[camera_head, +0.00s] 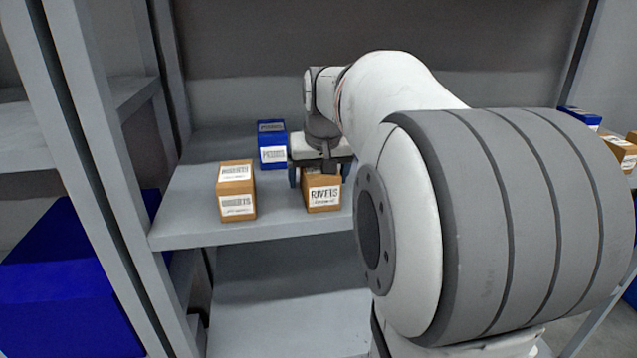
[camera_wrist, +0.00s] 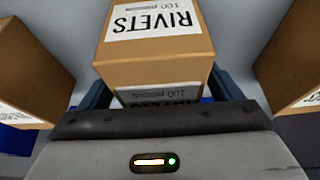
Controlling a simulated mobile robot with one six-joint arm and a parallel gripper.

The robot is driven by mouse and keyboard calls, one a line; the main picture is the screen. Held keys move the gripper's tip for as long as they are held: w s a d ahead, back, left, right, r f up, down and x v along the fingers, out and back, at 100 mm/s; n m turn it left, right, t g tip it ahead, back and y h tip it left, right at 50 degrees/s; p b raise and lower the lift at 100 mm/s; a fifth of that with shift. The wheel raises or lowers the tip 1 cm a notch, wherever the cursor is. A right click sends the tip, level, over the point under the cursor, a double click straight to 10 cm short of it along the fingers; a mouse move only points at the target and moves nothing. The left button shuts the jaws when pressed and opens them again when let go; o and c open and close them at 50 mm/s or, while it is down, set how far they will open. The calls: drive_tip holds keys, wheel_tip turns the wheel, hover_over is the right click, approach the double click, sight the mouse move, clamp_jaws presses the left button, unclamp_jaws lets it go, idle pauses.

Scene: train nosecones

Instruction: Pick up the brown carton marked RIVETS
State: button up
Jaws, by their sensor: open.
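The brown RIVETS carton (camera_head: 324,194) stands upright on the grey shelf near its front edge, with a white label on its front. My gripper (camera_head: 320,176) is above and around its upper part, and hides part of its top. In the wrist view the RIVETS carton (camera_wrist: 155,62) lies between my two dark blue fingers (camera_wrist: 160,88), one on each side. The gripper is open. I cannot tell whether either finger touches the carton.
A similar brown carton (camera_head: 236,190) stands to the left, with a blue box (camera_head: 271,143) behind. The wrist view shows brown cartons at left (camera_wrist: 28,65) and right (camera_wrist: 291,58). A shelf post (camera_head: 92,150) stands left. My arm hides the shelf's right part.

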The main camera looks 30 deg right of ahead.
idle(0.3)
drive_tip(key=c, duration=1.3)
